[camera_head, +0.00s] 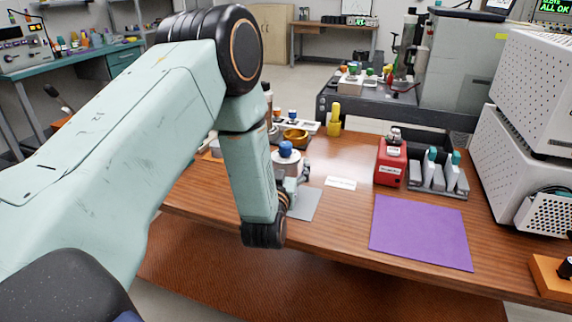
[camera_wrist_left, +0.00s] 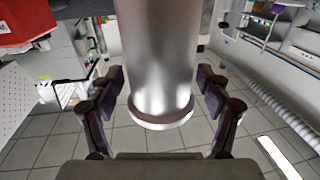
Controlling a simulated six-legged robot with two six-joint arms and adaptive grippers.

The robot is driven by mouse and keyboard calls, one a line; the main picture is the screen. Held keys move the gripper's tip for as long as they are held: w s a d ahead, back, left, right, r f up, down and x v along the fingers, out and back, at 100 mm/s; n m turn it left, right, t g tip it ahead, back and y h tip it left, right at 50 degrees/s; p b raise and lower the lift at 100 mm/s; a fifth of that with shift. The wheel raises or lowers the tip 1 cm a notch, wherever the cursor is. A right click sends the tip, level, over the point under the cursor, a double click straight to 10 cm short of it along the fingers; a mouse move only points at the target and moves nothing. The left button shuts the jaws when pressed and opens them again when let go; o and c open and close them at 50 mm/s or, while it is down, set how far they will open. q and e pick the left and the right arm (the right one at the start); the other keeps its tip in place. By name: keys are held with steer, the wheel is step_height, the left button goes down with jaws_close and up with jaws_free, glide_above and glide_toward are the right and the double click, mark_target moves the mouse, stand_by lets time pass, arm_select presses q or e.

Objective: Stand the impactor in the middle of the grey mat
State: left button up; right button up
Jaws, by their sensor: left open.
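The grey mat (camera_head: 304,204) lies on the wooden bench, partly hidden by my arm.
A purple mat (camera_head: 420,233) lies to the right. Behind it are a red box (camera_head: 389,162) and a dark rack (camera_head: 460,193) with bottles. A white card (camera_head: 340,183) lies near the grey mat.

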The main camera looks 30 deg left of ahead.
arm_select(q)
steer(key=shift+w, duration=0.1)
steer(key=shift+s+d+r, duration=0.1)
steer(key=shift+s, duration=0.15)
steer(key=p+v, duration=0.1)
steer(key=v, duration=1)
steer(key=shift+s+p, duration=0.25)
steer(key=shift+p, duration=0.1)
stand_by(0.7)
